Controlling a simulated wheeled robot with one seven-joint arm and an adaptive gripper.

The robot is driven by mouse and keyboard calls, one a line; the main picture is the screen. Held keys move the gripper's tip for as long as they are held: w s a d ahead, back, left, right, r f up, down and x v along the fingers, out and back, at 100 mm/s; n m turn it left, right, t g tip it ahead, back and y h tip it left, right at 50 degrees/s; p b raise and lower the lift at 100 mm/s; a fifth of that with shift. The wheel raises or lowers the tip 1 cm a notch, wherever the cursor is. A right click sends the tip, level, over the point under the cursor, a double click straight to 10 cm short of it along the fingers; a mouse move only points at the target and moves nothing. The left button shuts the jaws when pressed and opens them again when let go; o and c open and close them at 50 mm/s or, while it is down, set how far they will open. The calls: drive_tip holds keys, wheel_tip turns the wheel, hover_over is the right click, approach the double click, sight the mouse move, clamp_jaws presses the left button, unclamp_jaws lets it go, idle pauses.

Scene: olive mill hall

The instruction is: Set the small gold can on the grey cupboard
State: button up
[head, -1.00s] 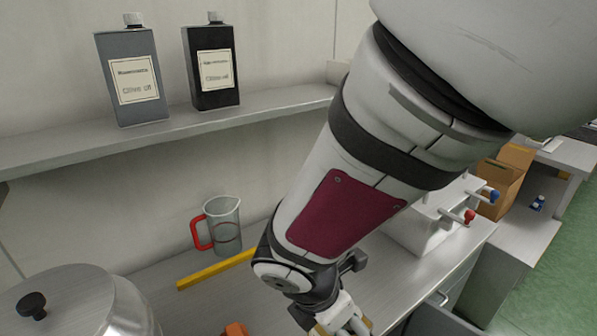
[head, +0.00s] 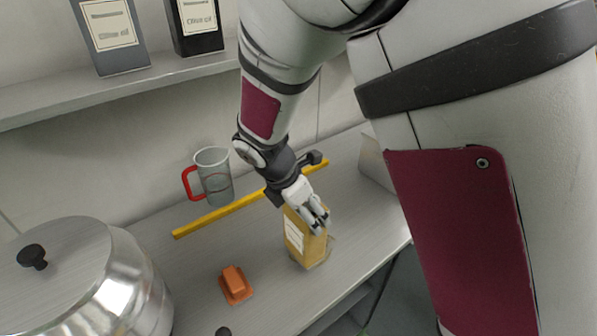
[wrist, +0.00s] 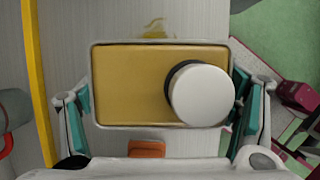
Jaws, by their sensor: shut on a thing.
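The small gold can (head: 302,243), with a pale label, stands roughly upright at the worktop in the head view. In the wrist view I look down on the gold can's top (wrist: 130,85) with its white round cap (wrist: 202,95). My gripper (head: 311,214) is shut on the can from above, and in the wrist view its fingers (wrist: 160,98) are on the can's two short sides. I cannot tell whether the can's base touches the worktop. I cannot pick out a separate grey cupboard with certainty.
The grey worktop (head: 190,262) carries a yellow bar (head: 225,213), a measuring jug with a red handle (head: 214,178), an orange object (head: 235,283) and a shiny lidded pot (head: 75,275). Bare worktop lies left of the can.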

drive_tip(key=shift+f, duration=1.4)
drive_tip(key=o, duration=1.9)
drive_tip(key=shift+s, duration=0.1)
drive_tip(key=shift+r, duration=0.1)
